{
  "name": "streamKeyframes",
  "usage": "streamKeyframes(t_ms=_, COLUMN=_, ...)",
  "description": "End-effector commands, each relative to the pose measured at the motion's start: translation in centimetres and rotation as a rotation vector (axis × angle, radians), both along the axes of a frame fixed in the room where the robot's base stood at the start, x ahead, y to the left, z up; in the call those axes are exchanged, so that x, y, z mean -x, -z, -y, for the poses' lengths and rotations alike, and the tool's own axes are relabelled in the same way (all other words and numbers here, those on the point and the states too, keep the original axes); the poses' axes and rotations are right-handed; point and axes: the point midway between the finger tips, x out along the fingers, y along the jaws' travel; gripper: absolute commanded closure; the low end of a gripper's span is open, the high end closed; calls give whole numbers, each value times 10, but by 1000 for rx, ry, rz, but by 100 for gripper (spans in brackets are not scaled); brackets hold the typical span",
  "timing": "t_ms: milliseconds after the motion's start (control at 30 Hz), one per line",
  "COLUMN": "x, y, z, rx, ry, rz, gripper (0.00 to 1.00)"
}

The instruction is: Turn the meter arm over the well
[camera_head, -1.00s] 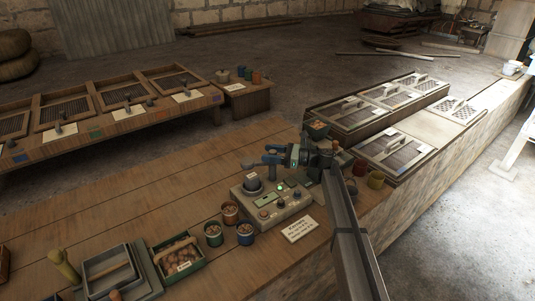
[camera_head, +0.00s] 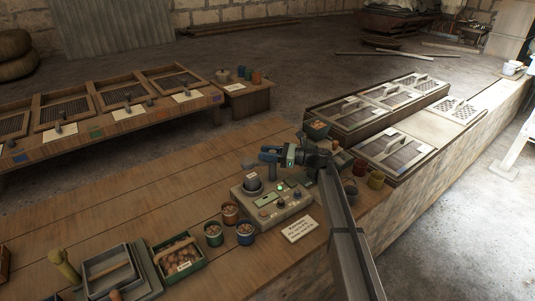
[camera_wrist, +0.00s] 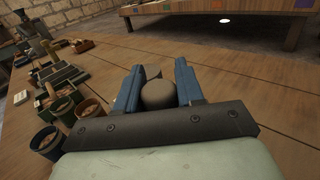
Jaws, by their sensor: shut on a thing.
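The grey meter box (camera_head: 285,206) stands on the wooden bench in the head view, with a lit green lamp and small knobs on its face. A dark round cup-like part (camera_head: 252,183), seemingly the well, stands at its back left. My gripper (camera_head: 267,154) is behind and above the box, its blue fingers pointing left. In the wrist view, my gripper (camera_wrist: 158,86) is shut on a rounded grey-brown knob (camera_wrist: 158,96) between the blue fingers. The knob seems to belong to the meter arm. The rest of that arm is hidden by my gripper.
Small bean cups (camera_head: 230,213) stand left of the meter, and a written card (camera_head: 300,229) lies in front. A green box (camera_head: 178,257) sits front left. The bench behind-left is clear.

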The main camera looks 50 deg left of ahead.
Motion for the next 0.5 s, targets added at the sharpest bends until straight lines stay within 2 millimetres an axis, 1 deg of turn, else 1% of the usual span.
streamKeyframes(t_ms=33, x=0, y=0, z=0, rx=0, ry=0, rz=0, gripper=92)
streamKeyframes(t_ms=100, x=0, y=0, z=0, rx=0, ry=0, rz=0, gripper=99)
streamKeyframes(t_ms=133, x=0, y=0, z=0, rx=0, ry=0, rz=0, gripper=100)
streamKeyframes(t_ms=500, x=-1, y=0, z=0, rx=0, ry=-18, rz=0, gripper=100)
